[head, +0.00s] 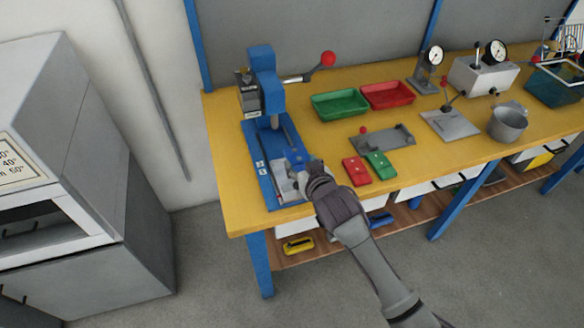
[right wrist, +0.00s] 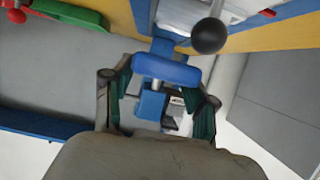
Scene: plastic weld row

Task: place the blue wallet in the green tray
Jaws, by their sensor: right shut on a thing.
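The blue wallet shows in the head view (head: 296,158) as a small blue patch at the fingertips of my right gripper (head: 302,168). In the right wrist view the wallet (right wrist: 166,70) is a rounded blue bar between the two fingers, and the gripper is shut on it. The gripper is over the front right part of the blue press base. The green tray (head: 340,105) lies empty at the back of the yellow table, to the right of the press. Most of the wallet is hidden by the gripper in the head view. My left gripper is not in view.
The blue press (head: 263,70) with a red-knobbed lever stands left of the tray. A red tray (head: 388,95) adjoins the green one. A grey fixture (head: 383,138), a red wallet (head: 356,171) and a green wallet (head: 380,166) lie in front of the trays.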

